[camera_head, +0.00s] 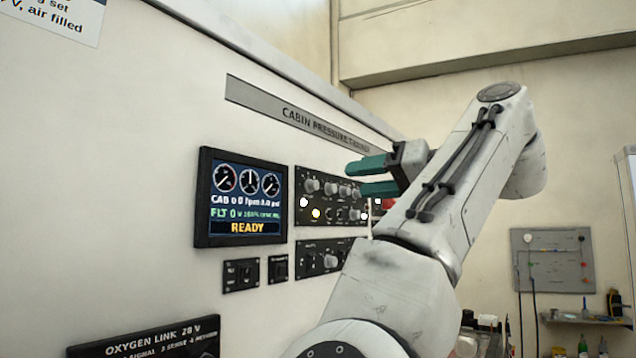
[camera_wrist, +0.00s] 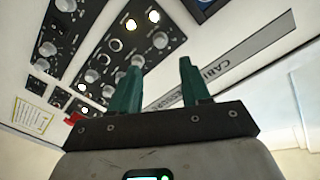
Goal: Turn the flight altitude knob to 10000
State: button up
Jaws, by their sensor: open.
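A black control panel (camera_head: 331,196) with several round grey knobs and lit lamps is on the white trainer wall. Its labels are too small to read, so I cannot tell which knob is flight altitude. The display (camera_head: 242,229) left of it reads "FLT 0" and "READY". My gripper (camera_head: 357,179) has green fingers, parted and empty, in front of the panel's upper right part. In the wrist view my gripper (camera_wrist: 160,65) is open, with knobs (camera_wrist: 160,40) beyond and left of the fingers; no contact shows. My arm hides the area right of the panel.
A lower panel (camera_head: 318,258) with another knob and two small switch boxes (camera_head: 241,275) sit below. A grey "CABIN PRESSURE TRAINER" sign (camera_head: 290,110) runs above. A red part (camera_wrist: 74,117) shows near the gripper. A cluttered bench stands at right.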

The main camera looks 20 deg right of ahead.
aim_at(317, 185)
jog(key=p+x, duration=0.3)
jog(key=x, duration=0.6)
jog(key=shift+w+a, duration=0.1)
grip_shut()
